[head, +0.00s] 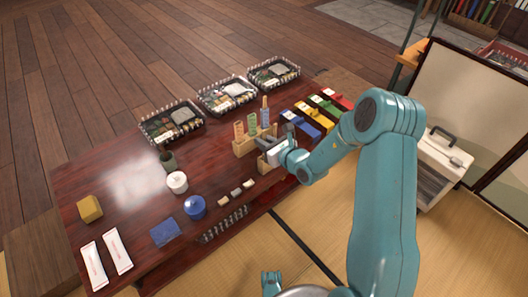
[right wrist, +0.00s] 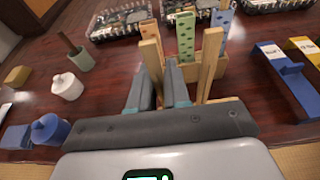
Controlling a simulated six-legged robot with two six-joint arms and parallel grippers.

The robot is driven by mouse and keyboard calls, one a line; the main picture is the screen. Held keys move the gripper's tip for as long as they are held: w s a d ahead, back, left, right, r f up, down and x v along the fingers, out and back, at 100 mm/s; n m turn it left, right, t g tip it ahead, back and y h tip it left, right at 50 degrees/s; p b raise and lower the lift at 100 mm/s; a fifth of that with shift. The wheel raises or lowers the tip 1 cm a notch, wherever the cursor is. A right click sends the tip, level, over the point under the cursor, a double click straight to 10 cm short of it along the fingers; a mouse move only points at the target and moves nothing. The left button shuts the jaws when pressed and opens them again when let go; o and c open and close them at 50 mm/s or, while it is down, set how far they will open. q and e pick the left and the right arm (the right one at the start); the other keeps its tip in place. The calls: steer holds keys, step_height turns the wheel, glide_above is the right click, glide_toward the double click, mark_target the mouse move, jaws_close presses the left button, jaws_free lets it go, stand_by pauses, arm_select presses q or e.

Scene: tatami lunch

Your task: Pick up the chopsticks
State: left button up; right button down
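A light wooden rack (head: 243,147) holds slim upright patterned pieces in orange (head: 239,130), green (head: 252,124) and blue (head: 265,113). I cannot tell for sure which pieces are the chopsticks. In the right wrist view, the green piece (right wrist: 185,34) and blue piece (right wrist: 222,20) stand beyond my fingers, with upright wooden parts (right wrist: 211,52) nearer. My right gripper (head: 265,143) is at the rack's right side; its fingers (right wrist: 160,88) are apart, with a wooden upright seen between or just behind them. No grip shows.
A white jar (head: 177,183), blue pot (head: 195,207), small rests (head: 236,192) and white packets (head: 92,265) stand left and in front.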

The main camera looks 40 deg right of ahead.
stand_by(0.3)
arm_select(q)
step_height(320, 180, up, 13)
steer(key=s+d+p, duration=0.1)
steer(key=p, duration=1.2)
steer(key=shift+s+m, duration=0.15)
steer(key=shift+m, duration=0.15)
arm_select(e)
step_height(320, 180, up, 28)
steer(key=shift+r, duration=0.25)
arm_select(q)
steer(key=shift+f, duration=0.1)
arm_select(e)
steer(key=shift+w, duration=0.15)
